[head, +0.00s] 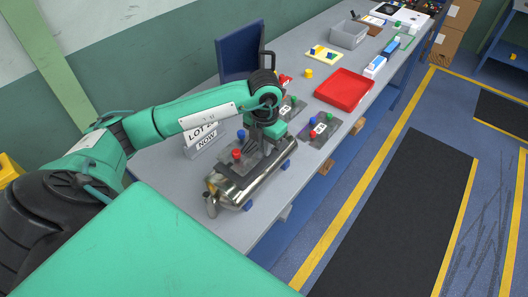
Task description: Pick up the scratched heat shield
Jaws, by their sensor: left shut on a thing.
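A shiny curved metal piece (243,184), which looks like the heat shield, lies lengthwise near the table's front edge, with blue blocks showing beside it. No scratch can be made out on it at this size. My left gripper (254,150) points down at its upper far side and is shut on it; the fingers partly hide the contact. Whether the piece is clear of its blue blocks cannot be told. My right gripper is not in view.
Dark plates with coloured pegs, one of them (318,130), lie around the metal piece. A "LOT" sign (203,139) stands at left. A red tray (344,90), a grey bin (349,34) and small parts lie farther along the table. The floor at right is clear.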

